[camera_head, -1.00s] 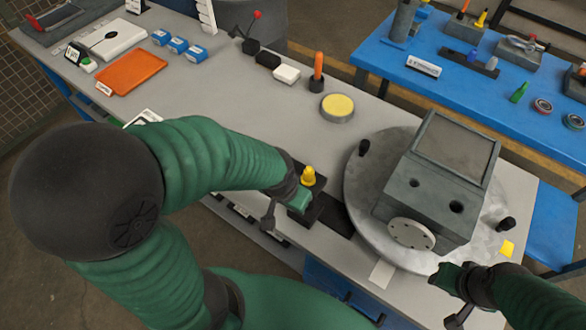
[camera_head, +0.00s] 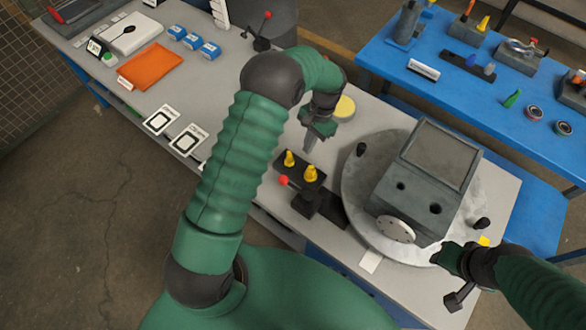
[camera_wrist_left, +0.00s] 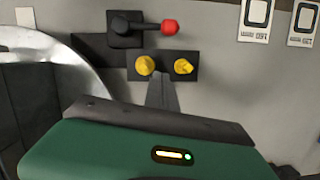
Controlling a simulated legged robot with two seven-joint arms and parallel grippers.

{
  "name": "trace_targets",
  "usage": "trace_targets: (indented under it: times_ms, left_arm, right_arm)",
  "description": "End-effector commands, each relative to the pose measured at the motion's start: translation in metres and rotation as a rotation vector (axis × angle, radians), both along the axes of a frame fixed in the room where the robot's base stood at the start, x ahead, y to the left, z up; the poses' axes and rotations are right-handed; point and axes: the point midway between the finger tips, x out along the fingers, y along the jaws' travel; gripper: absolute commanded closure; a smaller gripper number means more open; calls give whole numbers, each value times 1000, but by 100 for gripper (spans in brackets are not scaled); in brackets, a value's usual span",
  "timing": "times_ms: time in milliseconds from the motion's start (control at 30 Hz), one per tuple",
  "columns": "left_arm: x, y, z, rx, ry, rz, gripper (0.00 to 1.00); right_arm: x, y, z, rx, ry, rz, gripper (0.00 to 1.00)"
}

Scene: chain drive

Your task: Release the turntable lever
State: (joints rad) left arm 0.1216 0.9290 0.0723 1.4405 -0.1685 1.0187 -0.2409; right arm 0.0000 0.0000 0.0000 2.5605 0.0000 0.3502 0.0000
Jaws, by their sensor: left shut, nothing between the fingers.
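The turntable lever is a black arm with a red knob (camera_head: 283,180) on a black block beside the turntable (camera_head: 352,205). In the left wrist view its red knob (camera_wrist_left: 168,27) points to the right. Two yellow knobs (camera_head: 289,159) stand on a black plate next to the lever block. My left gripper (camera_head: 309,146) is shut and empty, fingers pointing down, above the bench just behind the yellow knobs and apart from the lever. Its closed fingers (camera_wrist_left: 161,92) show in the left wrist view. My right gripper (camera_head: 440,257) is by the turntable's front right edge; its fingers are unclear.
A grey housing (camera_head: 425,180) sits on the turntable, with black knobs at the turntable's rim. A yellow-topped round tin (camera_head: 345,108) is beside my left wrist. An orange tray (camera_head: 150,66), blue boxes and another red-knobbed lever (camera_head: 262,32) are farther back. A blue table (camera_head: 470,90) stands behind.

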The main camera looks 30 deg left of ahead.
Motion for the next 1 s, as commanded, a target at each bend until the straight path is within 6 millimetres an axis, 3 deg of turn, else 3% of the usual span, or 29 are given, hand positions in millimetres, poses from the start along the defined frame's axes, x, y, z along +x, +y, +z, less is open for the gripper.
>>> trace_targets:
  times_ms: [167,533,600,767,1000]
  left_arm:
    - [-6,2,-18,-1,3,1,100]
    - [-26,8,-95,-1,3,1,100]
    - [-38,12,-86,0,2,2,100]
    - [-57,17,-85,0,0,2,100]
    - [-62,19,-88,0,-1,1,100]
  right_arm:
    - [0,0,7,0,0,0,64]
    - [0,0,30,0,-1,0,64]
    - [0,0,42,0,0,0,64]
    - [0,0,52,0,-1,0,64]
    - [0,0,52,0,-1,0,64]
